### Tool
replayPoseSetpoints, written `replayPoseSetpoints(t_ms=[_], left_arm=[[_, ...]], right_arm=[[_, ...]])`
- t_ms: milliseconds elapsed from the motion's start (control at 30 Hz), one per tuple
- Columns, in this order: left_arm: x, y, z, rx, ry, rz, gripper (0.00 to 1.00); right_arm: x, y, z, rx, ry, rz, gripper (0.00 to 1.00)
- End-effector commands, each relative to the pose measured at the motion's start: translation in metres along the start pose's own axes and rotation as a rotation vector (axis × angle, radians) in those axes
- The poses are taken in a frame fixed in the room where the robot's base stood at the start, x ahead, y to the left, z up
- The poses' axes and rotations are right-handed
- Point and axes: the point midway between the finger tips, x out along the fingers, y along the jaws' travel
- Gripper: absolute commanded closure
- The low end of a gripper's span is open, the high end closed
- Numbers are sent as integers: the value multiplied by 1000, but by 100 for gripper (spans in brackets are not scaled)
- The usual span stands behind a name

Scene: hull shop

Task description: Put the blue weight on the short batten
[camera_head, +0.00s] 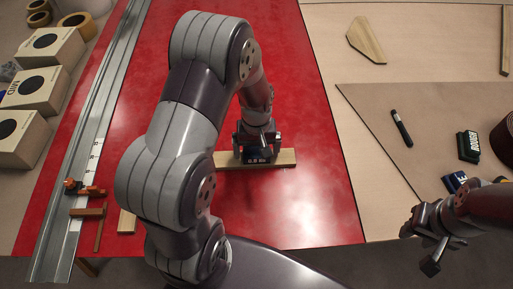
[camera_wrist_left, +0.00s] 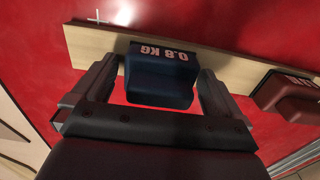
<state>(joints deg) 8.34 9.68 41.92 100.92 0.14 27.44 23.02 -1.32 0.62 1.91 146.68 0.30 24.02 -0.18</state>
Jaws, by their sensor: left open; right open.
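The blue weight (camera_wrist_left: 160,78), marked 0.8 KG, stands between the fingers of my left gripper in the left wrist view. In the head view the weight (camera_head: 257,161) shows below my left gripper (camera_head: 257,140). It appears to rest on a pale wooden batten (camera_head: 284,158) lying on the red surface; its contact with the wood is hidden. The batten (camera_wrist_left: 95,43) runs behind the weight in the wrist view. My left gripper is open, with a finger on each side of the weight. My right gripper (camera_head: 428,236) is open and empty at the lower right.
A metal rail (camera_head: 94,125) runs along the left. Red surface right of the batten is clear.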

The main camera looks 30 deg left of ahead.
Motion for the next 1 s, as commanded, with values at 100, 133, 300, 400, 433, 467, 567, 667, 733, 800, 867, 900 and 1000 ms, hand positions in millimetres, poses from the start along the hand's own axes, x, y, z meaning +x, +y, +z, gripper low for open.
replayPoseSetpoints(t_ms=[100,133,300,400,433,467,567,667,733,800,867,900,1000], left_arm=[[-20,1,-1,0,5,2,0],[-28,1,-1,0,5,2,0],[-75,1,-1,0,5,2,0],[-97,0,-1,0,3,1,0],[-103,0,-1,0,4,2,0],[-108,0,-1,0,3,1,0],[-118,0,0,5,2,1,0],[-122,3,18,101,17,7,0],[-122,6,42,234,42,17,0],[-120,5,66,366,70,25,0],[-118,3,83,460,90,30,0],[-117,2,92,507,101,33,0],[-115,0,103,569,115,35,0]], right_arm=[[-4,0,-1,0,0,0,57],[-6,0,-1,0,0,0,57],[-12,0,-1,0,0,0,57],[-14,0,-2,0,0,0,57],[-14,0,-2,0,0,0,57],[-15,0,-2,0,0,0,57],[-15,0,-2,0,0,0,57],[-16,0,-2,0,0,0,57],[-15,0,-2,0,0,0,57],[-15,0,-2,0,0,0,57],[-15,0,-2,0,0,0,57],[-15,0,-2,0,0,0,57],[-15,0,-2,0,0,0,57]])
